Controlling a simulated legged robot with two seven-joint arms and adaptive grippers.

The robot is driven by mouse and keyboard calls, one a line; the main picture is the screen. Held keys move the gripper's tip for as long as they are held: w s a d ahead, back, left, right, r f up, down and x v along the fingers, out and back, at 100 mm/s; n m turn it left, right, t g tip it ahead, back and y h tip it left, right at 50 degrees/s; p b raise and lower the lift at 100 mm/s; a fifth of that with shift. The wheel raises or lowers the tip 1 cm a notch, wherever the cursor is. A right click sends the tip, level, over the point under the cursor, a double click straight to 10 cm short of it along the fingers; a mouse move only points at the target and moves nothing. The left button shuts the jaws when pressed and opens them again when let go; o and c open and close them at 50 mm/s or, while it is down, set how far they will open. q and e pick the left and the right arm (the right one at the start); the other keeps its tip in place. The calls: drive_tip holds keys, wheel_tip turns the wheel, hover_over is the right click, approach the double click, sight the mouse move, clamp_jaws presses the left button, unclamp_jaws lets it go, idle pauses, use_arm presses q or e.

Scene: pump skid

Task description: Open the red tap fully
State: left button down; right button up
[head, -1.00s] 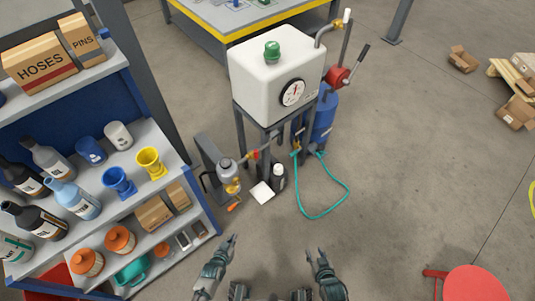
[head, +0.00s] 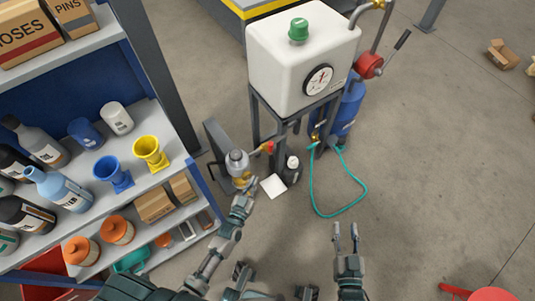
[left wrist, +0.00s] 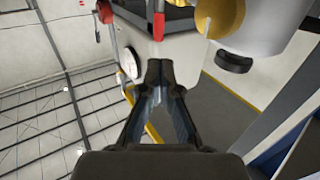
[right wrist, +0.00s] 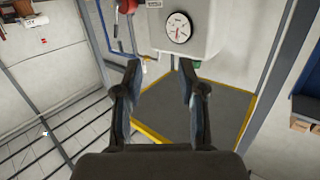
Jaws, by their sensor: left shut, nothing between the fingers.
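The red tap (head: 268,147) is a small red handle on the pipe between the tank stand and the grey and yellow pump unit (head: 238,165). My left gripper (head: 250,186) is shut and empty, just in front of the pump unit and below the tap in the head view, apart from the tap. In the left wrist view its closed fingers (left wrist: 160,75) point toward a red upright piece (left wrist: 158,24), which looks like the tap handle. My right gripper (head: 345,230) is open and empty over the floor; its spread fingers (right wrist: 160,82) also show in the right wrist view.
The white tank (head: 300,60) with a gauge stands behind the tap. A dark bottle (head: 291,172) and a white card (head: 272,186) are beside the pump unit. A teal hose (head: 313,195) loops on the floor. A loaded shelf (head: 150,190) is at left.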

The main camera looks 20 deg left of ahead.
use_arm(q)
drive_tip(key=b, duration=0.2)
approach(270, 149)
drive_tip(key=w, duration=0.2)
drive_tip(key=w+b, duration=0.1)
drive_tip(key=w, duration=0.3)
drive_tip(key=shift+w+d+f, duration=0.1)
drive_tip(key=shift+d+f, duration=0.1)
drive_tip(key=shift+f, duration=0.15)
drive_tip(key=shift+w+a+r+b, duration=0.15)
drive_tip(key=shift+w+b, duration=0.2)
drive_tip(key=shift+w, duration=0.2)
use_arm(e)
wheel_tip(270, 149, up, 8)
drive_tip(key=s+t+y, duration=0.1)
drive_tip(key=t, duration=0.6)
drive_tip(key=shift+s+a+r+m, duration=0.15)
drive_tip(key=shift+s+a+m, duration=0.05)
drive_tip(key=shift+a+m, duration=0.1)
drive_tip(key=shift+w+d, duration=0.1)
